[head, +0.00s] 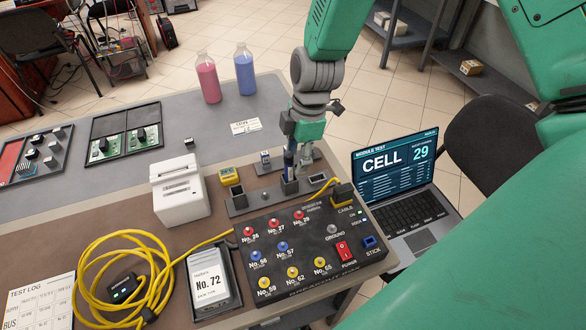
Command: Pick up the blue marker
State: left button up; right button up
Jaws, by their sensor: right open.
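The blue marker (288,166) appears as a slim dark-blue upright stick standing in the middle slot of a grey holder (240,205) near the table's far right. My right gripper (300,155) points down from above at this slot and is open. Its fingers are beside the marker's upper part; the gripper partly hides it, and I cannot tell whether they touch it. My left gripper is out of view.
The black panel (345,262) with numbered sockets lies just in front of the holder. A white box (180,192), a yellow block (229,175) and a coiled yellow cable (90,275) stand left. Two bottles (208,80) stand behind. A laptop (400,180) is right.

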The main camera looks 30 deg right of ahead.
aim_at(290, 169)
jog(key=f, duration=0.1)
jog(key=a+f, duration=0.1)
jog(key=shift+f, duration=0.3)
jog(key=shift+w+a+f, duration=0.1)
jog(key=shift+a+f, duration=0.05)
jog(key=shift+a, duration=0.25)
jog(key=shift+w+a+f, duration=0.1)
jog(key=shift+a, duration=0.3)
jog(key=shift+a+r, duration=0.15)
jog(key=shift+a, duration=0.25)
jog(key=shift+c, duration=0.5)
jog(key=shift+s+d, duration=0.1)
jog(key=shift+d, duration=0.05)
jog(key=c, duration=0.6)
jog(key=shift+d, duration=0.35)
grip_shut()
jog(key=shift+d+f, duration=0.2)
jog(key=shift+d, duration=0.2)
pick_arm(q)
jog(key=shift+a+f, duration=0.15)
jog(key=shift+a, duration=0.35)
